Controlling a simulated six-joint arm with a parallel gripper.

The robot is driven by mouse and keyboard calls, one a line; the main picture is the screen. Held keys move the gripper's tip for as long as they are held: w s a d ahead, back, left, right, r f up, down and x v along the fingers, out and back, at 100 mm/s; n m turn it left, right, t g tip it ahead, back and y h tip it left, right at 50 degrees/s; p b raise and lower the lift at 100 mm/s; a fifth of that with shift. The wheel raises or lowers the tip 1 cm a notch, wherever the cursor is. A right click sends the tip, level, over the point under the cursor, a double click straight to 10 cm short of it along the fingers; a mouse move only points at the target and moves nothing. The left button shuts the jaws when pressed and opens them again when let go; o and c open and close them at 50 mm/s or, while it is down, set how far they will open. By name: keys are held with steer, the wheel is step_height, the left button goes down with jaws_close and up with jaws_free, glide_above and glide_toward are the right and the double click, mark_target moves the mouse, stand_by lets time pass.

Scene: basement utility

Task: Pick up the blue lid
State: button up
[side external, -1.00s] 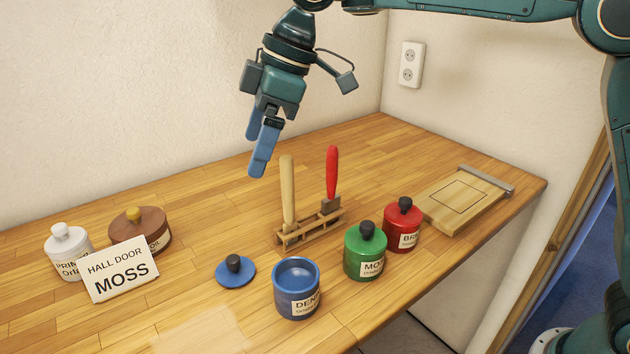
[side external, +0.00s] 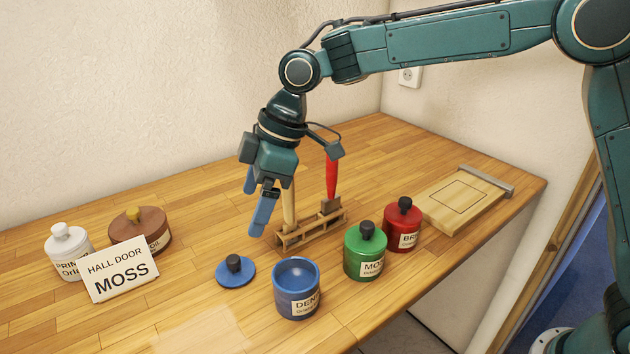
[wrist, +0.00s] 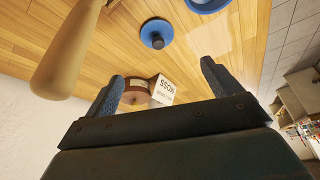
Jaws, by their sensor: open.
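The blue lid (side external: 236,275) lies flat on the wooden bench with its black knob up, left of the open blue tin (side external: 297,290). In the wrist view the lid (wrist: 155,28) is beyond the fingertips, near the top and left of centre. The blue tin's edge (wrist: 205,3) shows at the top of that view. My gripper (side external: 256,205) is open and empty, above the bench and behind the lid in the side view, close to the brush rack. In the wrist view both fingers of my gripper (wrist: 160,78) are spread apart.
A rack (side external: 312,230) holds a pale-handled brush (side external: 288,205) and a red-handled brush (side external: 332,175). The pale handle (wrist: 68,50) looms near my wrist camera. Green (side external: 365,252) and red (side external: 402,226) tins stand right. A MOSS card (side external: 118,270), white tin (side external: 68,252) and brown tin (side external: 150,225) stand left.

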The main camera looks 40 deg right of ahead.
mark_target(234, 258)
steer(key=shift+x, duration=4.2)
steer(key=shift+w+a+f, duration=0.1)
steer(key=shift+x, duration=2.55)
steer(key=shift+w, duration=0.15)
steer(key=c, duration=1.1)
